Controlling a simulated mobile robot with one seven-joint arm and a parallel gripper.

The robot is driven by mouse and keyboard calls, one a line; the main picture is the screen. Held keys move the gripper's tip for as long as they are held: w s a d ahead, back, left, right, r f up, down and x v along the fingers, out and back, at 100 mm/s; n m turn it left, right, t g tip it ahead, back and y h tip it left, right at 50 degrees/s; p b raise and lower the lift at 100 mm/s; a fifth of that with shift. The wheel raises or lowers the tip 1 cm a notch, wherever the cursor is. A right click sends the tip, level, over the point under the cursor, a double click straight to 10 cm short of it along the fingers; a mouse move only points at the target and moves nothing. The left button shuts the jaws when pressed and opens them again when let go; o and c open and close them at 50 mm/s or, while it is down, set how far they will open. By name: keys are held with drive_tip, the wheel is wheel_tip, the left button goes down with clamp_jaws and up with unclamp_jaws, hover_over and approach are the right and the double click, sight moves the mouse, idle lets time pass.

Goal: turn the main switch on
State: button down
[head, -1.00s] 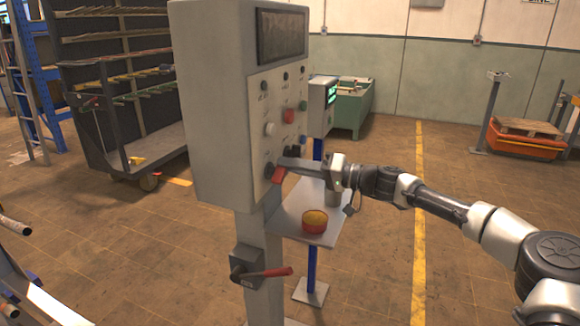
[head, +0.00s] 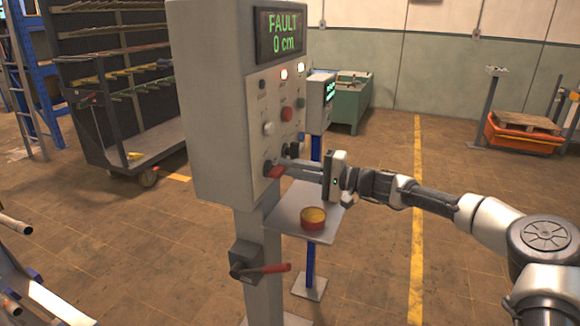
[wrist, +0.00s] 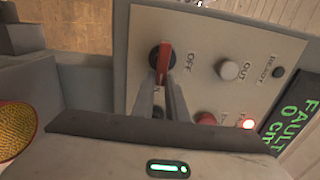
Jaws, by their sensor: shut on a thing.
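The main switch is a red handle on a dark round base, low on the grey control cabinet (head: 215,110). In the wrist view the red handle (wrist: 164,62) stands in line with the panel, beside an OFF label. In the head view the switch (head: 275,171) shows at the fingertips. My gripper (wrist: 168,88) is shut on the red handle, one finger on each side. In the head view my gripper (head: 282,167) reaches the panel from the right. The display (head: 281,34) is lit and reads FAULT, 0 cm.
A white knob (head: 268,128), a red button (head: 287,114) and lit lamps (head: 301,67) sit above the switch. A shelf (head: 318,229) below my gripper holds a red and yellow round part (head: 313,217). A red-handled lever (head: 262,269) is on the post.

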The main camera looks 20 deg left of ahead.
idle(0.4)
drive_tip(key=c, duration=1.8)
unclamp_jaws()
drive_tip(key=shift+o, duration=0.2)
drive_tip(key=shift+d, duration=0.1)
drive_tip(key=s+d, duration=0.1)
drive_tip(key=d, duration=1.6)
drive_tip(key=shift+s+d, duration=0.15)
drive_tip(key=shift+s, duration=0.05)
